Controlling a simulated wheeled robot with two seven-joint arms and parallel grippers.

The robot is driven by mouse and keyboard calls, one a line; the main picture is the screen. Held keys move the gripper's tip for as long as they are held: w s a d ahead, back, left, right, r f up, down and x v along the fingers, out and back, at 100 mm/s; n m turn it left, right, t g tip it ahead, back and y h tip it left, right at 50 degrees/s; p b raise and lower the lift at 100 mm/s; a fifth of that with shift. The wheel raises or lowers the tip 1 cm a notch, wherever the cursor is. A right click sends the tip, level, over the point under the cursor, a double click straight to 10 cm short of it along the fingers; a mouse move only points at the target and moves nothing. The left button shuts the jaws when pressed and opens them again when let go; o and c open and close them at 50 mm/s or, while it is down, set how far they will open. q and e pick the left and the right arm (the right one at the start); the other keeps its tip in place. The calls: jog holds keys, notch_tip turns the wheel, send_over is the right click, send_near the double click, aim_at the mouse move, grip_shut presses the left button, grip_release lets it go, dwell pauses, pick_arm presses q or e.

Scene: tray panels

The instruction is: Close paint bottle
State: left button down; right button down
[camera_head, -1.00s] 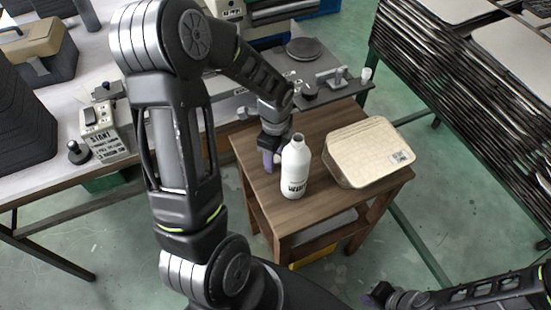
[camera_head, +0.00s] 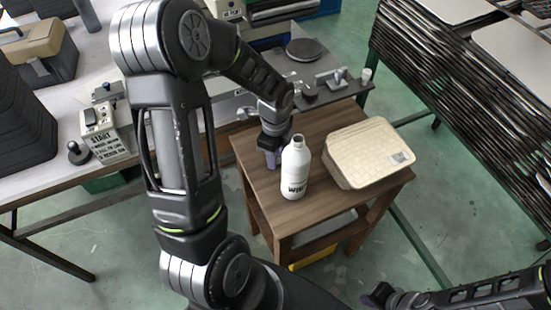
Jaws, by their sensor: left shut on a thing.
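The white paint bottle (camera_head: 295,170) stands upright on the small wooden table (camera_head: 325,212). Its narrow top has no cap that I can make out. My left gripper (camera_head: 271,160) points down just left of the bottle, near the tabletop. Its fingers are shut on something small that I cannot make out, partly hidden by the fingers. Whether the fingers touch the bottle is unclear. My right gripper (camera_head: 378,296) is low at the bottom right, away from the table, and its fingers are too small and dark to read.
A cream woven box (camera_head: 368,150) with a label sits on the right of the wooden table. A workbench (camera_head: 60,180) with a START control box (camera_head: 104,132) is at left. A rack of stacked panels (camera_head: 460,90) stands at right.

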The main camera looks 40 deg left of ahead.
pick_arm(q)
notch_tip(320, 180, up, 10)
dwell(0.6)
dwell(0.5)
